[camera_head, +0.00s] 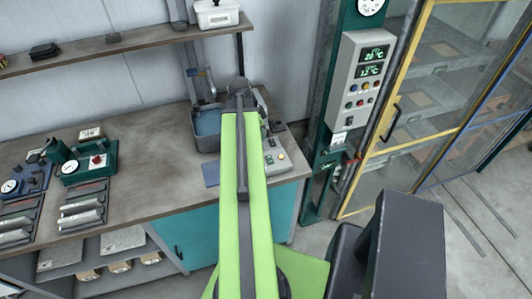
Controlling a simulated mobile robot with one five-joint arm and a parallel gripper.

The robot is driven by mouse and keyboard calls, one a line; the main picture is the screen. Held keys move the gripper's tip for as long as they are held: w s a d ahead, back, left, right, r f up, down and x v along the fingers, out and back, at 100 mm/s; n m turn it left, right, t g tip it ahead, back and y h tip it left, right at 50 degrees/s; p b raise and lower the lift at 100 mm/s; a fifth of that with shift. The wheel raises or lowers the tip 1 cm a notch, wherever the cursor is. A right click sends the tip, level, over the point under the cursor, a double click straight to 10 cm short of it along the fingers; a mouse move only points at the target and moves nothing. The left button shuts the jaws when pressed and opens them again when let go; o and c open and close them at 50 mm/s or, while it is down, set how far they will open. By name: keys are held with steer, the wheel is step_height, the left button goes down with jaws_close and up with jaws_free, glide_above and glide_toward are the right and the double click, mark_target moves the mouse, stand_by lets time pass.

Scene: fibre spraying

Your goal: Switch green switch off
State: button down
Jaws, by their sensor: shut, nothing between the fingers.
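A small grey control box (278,158) sits on the workbench, just right of my arm. It carries small controls, one of which looks greenish; its on or off position is too small to tell. My arm reaches forward over the bench, and my gripper (241,90) is the dark end at the sink, shut and empty, with its fingers hard to make out. It is beyond the control box and apart from it as far as I can see. The arm hides part of the bench beside the box.
A grey wall panel (359,80) with displays and coloured buttons hangs on a green post at right. Green and blue gauge devices (90,163) stand at left. A yellow-framed glass cabinet (430,100) is at far right.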

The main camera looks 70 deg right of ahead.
mark_target(269, 157)
steer(key=shift+f, duration=0.15)
steer(key=b+x, duration=1.3)
steer(key=shift+w+a+f, duration=0.15)
steer(key=shift+w+a, duration=0.1)
steer(key=shift+w, duration=0.15)
steer(key=shift+w+f+b, duration=0.1)
steer(key=shift+f+b, duration=0.3)
steer(key=shift+r, duration=0.1)
